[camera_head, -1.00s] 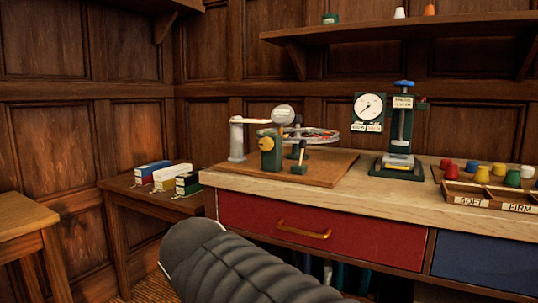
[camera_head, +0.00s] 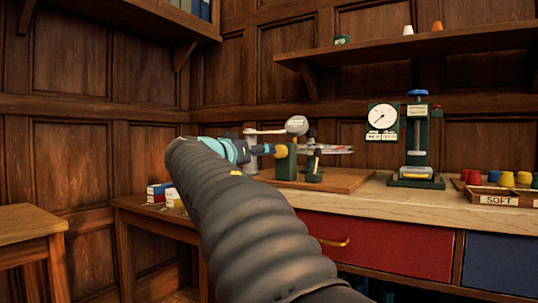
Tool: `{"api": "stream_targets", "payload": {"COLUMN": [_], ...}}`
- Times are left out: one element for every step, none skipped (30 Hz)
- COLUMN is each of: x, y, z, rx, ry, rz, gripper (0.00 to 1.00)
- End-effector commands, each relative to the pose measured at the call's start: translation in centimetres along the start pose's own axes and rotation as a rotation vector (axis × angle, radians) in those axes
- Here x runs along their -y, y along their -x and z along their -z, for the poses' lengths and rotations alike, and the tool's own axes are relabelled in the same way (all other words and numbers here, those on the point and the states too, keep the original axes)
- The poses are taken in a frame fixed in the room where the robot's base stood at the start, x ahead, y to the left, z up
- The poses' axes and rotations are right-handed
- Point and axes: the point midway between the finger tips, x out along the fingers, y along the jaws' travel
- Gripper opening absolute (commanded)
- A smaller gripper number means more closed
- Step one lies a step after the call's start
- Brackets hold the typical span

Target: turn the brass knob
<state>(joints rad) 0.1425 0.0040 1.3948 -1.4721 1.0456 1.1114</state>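The brass knob (camera_head: 280,151) is on the left face of a dark green block (camera_head: 287,166), part of an apparatus on a wooden board. My arm reaches up from the lower right, and my gripper (camera_head: 262,149) is at its far end, just left of the knob and pointing at it. The gripper is small here and partly hidden by my arm. I cannot tell whether its fingers are open or shut, or whether they touch the knob.
A pale arm and a round disc (camera_head: 297,125) rise close behind the knob. A wheel (camera_head: 333,150) lies to the right. A dial press (camera_head: 417,140) and colored cups (camera_head: 506,179) stand farther right. Small boxes (camera_head: 160,192) sit on a low table at left. Bench-top between board and press is clear.

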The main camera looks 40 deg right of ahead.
Motion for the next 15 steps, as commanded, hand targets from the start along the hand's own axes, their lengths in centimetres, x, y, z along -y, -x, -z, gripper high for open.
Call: {"api": "stream_targets", "payload": {"x": [-0.1,-0.1,0.0,-0.1,-0.1,0.0,0.0,-0.1,-0.1,-0.1,0.0,-0.1,-0.1,-0.1,0.0], "y": [-1.0,-1.6,-2.4,-3.0,-3.5,-4.2,-4.8,-5.4,-6.1,-6.6,-7.1,-7.8,-8.2,-8.6,-9.1], "z": [0.0,0.0,-0.1,-0.1,0.0,0.0,0.0,0.0,0.1,0.0,0.0,0.0,0.0,0.0,0.0], "rx": [0.002,0.002,0.003,0.002,0.002,0.002,0.003,0.002,0.002,0.003,0.003,0.002,0.002,0.003,0.003], "ry": [0.0,0.0,0.001,0.001,0.001,0.002,0.002,0.002,0.002,0.002,0.003,0.002,0.001,0.002,0.002], "rz": [-0.003,-0.003,-0.002,-0.002,-0.003,-0.002,-0.002,-0.002,-0.002,-0.002,-0.001,-0.001,-0.001,0.0,0.0], "gripper": [0.67,0.67,0.67,0.67,0.67,0.67,0.67,0.67,0.67,0.67,0.67,0.67,0.67,0.67,0.67]}}
